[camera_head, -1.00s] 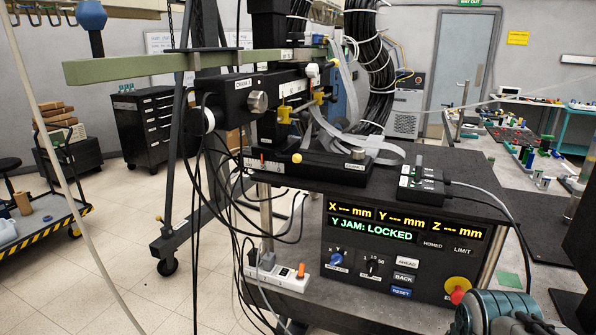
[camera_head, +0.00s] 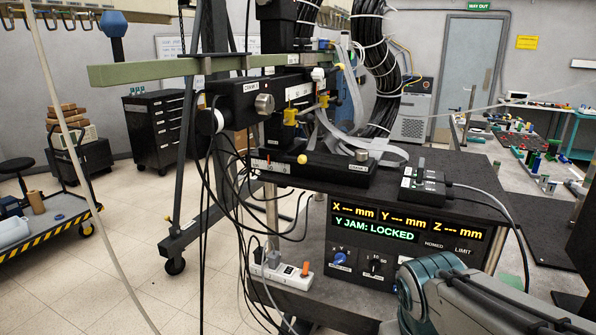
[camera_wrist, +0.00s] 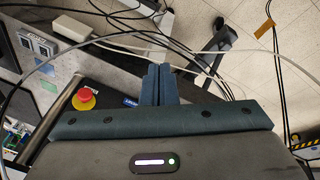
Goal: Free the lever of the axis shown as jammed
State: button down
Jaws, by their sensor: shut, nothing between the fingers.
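The control box display (camera_head: 407,218) reads dashes for X, Y and Z and "Y JAM: LOCKED" in green. Above it stands the black axis stage (camera_head: 318,172) with cables. It carries a yellow lever-like part (camera_head: 290,117), a second yellow part (camera_head: 323,101) and a yellow knob (camera_head: 302,159). Which of these belongs to Y, I cannot tell. In the wrist view my gripper (camera_wrist: 158,72) is shut and empty, in front of the panel with its red button (camera_wrist: 84,98). In the head view only my arm shows at lower right, hiding the panel's lower right; the stage is apart from it.
A small black switch box (camera_head: 422,185) sits on the cabinet top. A white power strip (camera_head: 282,274) is at the cabinet's lower left, with loose cables hanging nearby. A green beam (camera_head: 185,67) crosses at upper left. A cart (camera_head: 40,232) stands left; floor between is mostly free.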

jog(key=w+a+r+n+t+h, duration=0.2)
jog(key=w+a+r+n+h, duration=0.1)
jog(key=w+n, duration=0.55)
jog(key=w+a+r+n+t+h, duration=0.25)
jog(key=w+r+n, duration=0.2)
jog(key=w, duration=0.65)
jog(key=w+a+r+n+t, duration=0.1)
jog(key=w+a+n+t, duration=0.1)
jog(key=a, duration=0.5)
jog(key=w+a+r+n+t+y, duration=0.1)
jog(key=w+a+r+n+t, duration=0.1)
jog(key=a+n, duration=0.4)
jog(key=w+a+r+n+t+y+p, duration=0.1)
jog(key=w+a+n+t, duration=0.3)
jog(key=a, duration=0.4)
jog(key=shift+w+a+r+n, duration=0.3)
jog(key=shift+w+r+n, duration=0.35)
jog(key=shift+w, duration=0.3)
jog(key=shift+t, duration=0.25)
jog(key=p, duration=0.4)
send_near(292, 159)
jog(key=w+d+f, duration=0.3)
jog(key=w+d, duration=0.1)
jog(key=w, duration=0.1)
jog(key=shift+w, duration=0.2)
